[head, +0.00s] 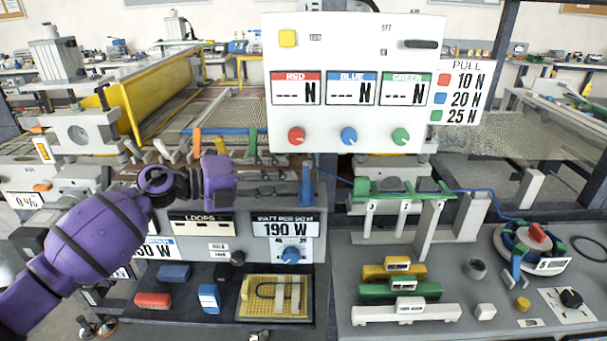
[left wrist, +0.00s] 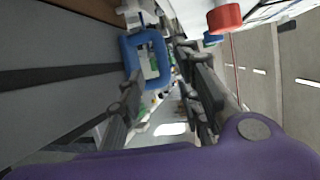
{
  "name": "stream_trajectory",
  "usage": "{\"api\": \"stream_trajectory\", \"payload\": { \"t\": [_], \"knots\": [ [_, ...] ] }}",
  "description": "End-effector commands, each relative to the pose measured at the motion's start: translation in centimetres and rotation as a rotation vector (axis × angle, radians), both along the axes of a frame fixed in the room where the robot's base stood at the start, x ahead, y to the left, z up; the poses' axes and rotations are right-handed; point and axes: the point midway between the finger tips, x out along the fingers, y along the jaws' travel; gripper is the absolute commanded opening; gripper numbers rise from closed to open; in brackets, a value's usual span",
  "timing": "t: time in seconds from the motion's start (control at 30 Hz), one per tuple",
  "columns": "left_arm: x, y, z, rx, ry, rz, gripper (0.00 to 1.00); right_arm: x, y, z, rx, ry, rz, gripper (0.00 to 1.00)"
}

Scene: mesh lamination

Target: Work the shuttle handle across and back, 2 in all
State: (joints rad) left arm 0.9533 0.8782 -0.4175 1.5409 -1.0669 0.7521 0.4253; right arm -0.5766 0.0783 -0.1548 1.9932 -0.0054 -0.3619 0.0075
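A blue upright handle (head: 306,185) stands at the right end of the machine's front edge. I take it for the shuttle handle, though no label marks it. In the left wrist view a blue rectangular loop (left wrist: 128,50) lies just beyond my left fingertips. My left gripper (head: 284,181) points right toward the blue handle, its purple body covering part of the front rail. In the left wrist view the left gripper (left wrist: 160,68) has its two dark fingers spread, with nothing clearly between them. I cannot tell whether they touch the loop. My right gripper shows in neither view.
A white panel (head: 355,135) with red, blue and green knobs hangs above and right of the handle. Below are a 190 W sign (head: 287,228) and a yellow tray (head: 246,310). A grey table (head: 460,270) at right holds coloured blocks and a reel (head: 520,240).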

Motion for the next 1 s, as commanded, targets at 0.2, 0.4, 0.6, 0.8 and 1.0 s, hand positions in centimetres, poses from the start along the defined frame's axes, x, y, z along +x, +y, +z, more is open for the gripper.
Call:
{"api": "stream_trajectory", "payload": {
  "t": [0.2, 0.4, 0.6, 0.8, 1.0],
  "knots": [
    [1.0, -2.4, -0.1, 0.001, -0.004, -0.003, 0.32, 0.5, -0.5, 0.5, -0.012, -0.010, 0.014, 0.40],
    [2.2, -5.2, -0.7, -0.001, -0.003, -0.001, 0.32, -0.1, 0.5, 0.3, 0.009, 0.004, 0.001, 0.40],
    [2.9, -6.8, -1.1, 0.000, -0.002, 0.000, 0.32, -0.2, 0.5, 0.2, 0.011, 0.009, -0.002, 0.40],
    [3.0, -7.0, -1.3, 0.000, -0.001, 0.000, 0.32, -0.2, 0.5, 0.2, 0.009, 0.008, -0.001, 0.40],
    [3.0, -6.9, -1.3, 0.000, -0.001, 0.000, 0.17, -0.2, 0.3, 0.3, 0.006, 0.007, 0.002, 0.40]
  ]
}}
